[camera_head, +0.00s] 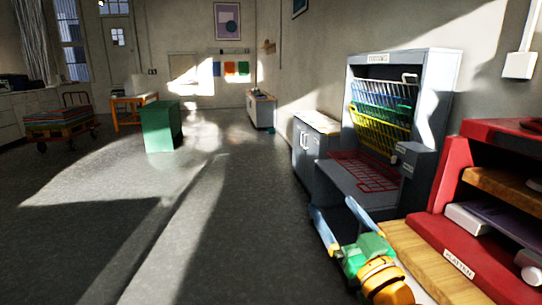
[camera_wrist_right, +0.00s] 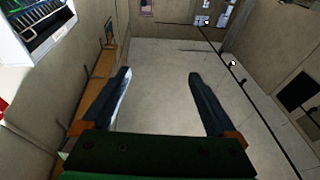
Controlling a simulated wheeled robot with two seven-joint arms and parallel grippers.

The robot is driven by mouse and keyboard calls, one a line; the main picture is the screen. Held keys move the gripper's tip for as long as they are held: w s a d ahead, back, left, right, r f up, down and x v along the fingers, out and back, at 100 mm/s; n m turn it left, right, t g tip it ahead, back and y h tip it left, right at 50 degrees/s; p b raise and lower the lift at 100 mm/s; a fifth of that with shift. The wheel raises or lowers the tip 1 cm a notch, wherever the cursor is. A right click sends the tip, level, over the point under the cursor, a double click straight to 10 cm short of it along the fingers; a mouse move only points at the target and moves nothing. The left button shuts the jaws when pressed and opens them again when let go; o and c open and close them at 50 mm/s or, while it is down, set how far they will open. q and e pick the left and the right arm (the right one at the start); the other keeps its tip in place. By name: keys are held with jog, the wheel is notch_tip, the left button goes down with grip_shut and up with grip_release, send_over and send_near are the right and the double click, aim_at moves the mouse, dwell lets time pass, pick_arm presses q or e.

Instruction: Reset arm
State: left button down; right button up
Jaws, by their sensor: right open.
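My right gripper (camera_head: 332,206) is at the lower right of the head view, in front of the grey cabinet with wire racks. Its two blue-grey fingers are spread apart, on a green body with an orange wrist. In the right wrist view the gripper (camera_wrist_right: 159,74) shows both fingers wide apart with nothing between them. My left gripper is not in view.
The grey cabinet (camera_head: 440,105) holds yellow, blue and red racks. A green box (camera_head: 161,127) and a loaded cart (camera_head: 62,122) stand farther off.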

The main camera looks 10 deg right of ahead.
jog(key=s+a+f+g, duration=0.1)
jog(key=s+f+g, duration=0.2)
jog(key=f, duration=0.6)
jog(key=s+a+f+g, duration=0.2)
jog(key=f+g, duration=0.2)
jog(key=f, duration=0.4)
jog(key=s+d+f+g+h, duration=0.15)
jog(key=s+f+g, duration=0.35)
jog(key=s+f, duration=0.5)
jog(key=s+a+f+g+h, duration=0.15)
jog(key=s+f+g, duration=0.45)
jog(key=s, duration=0.7)
notch_tip(320, 180, down, 12)
jog(key=s+d+p, duration=0.1)
jog(key=p, duration=0.4)
jog(key=s+d+f+g+p, duration=0.1)
jog(key=s+f+p, duration=0.3)
jog(key=s, duration=0.8)
notch_tip(320, 180, down, 3)
jog(key=shift+s+d+r+g+p, duration=0.2)
jog(key=shift+d+g+p, duration=0.15)
jog(key=shift+d, duration=0.2)
